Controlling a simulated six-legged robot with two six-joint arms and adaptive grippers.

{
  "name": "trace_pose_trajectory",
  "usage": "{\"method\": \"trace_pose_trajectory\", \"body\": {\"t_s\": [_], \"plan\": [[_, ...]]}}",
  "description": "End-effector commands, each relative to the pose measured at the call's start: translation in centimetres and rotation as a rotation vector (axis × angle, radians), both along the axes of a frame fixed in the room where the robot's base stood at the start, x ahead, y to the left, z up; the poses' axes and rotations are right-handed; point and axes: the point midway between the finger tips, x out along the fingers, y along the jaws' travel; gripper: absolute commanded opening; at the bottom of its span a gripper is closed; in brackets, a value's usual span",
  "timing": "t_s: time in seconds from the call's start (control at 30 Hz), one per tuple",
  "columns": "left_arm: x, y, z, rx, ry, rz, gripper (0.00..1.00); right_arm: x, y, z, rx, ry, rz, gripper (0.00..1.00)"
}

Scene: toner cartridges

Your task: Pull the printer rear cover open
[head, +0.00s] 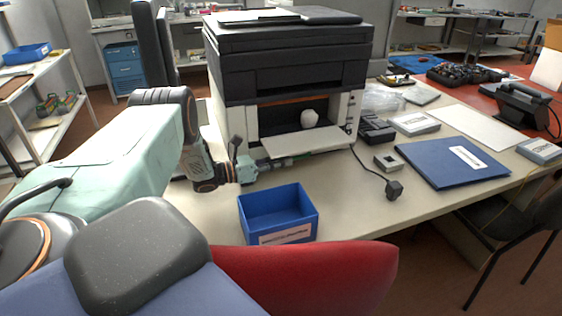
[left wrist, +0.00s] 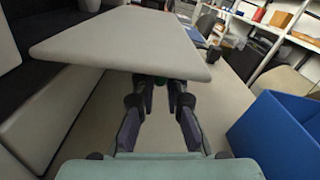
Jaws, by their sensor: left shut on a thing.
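The printer (head: 288,75) stands on the table, black above with pale side parts. Its rear cover (head: 305,148) is a pale panel folded down to about level in front of an open bay. In the left wrist view the cover (left wrist: 125,42) fills the upper part as a broad flat plate. My left gripper (head: 288,161) is at the cover's outer edge, from the left and just below its top face. Its fingers (left wrist: 160,92) are shut at the cover's edge; their tips are partly hidden under the plate. My right gripper is not in view.
A blue open bin (head: 278,235) stands close in front of the gripper; it also shows in the left wrist view (left wrist: 280,135). A white rounded object (head: 310,118) is in the bay. A small adapter with a cable (head: 393,189) and a blue folder (head: 440,163) lie to the right.

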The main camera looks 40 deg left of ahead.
Motion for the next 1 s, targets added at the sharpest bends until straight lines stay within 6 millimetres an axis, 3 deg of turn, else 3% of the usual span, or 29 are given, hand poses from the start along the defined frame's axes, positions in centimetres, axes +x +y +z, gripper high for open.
{"method": "trace_pose_trajectory", "body": {"t_s": [0.37,0.8,1.0], "plan": [[0.0,0.1,0.2,-0.01,0.006,0.002,0.0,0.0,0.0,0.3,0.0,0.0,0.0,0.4],[-0.1,-0.3,2.7,-0.087,0.045,0.001,0.0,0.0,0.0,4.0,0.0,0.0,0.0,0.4],[-0.1,-0.2,2.9,-0.087,0.041,0.002,0.0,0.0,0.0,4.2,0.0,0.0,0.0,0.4]]}}
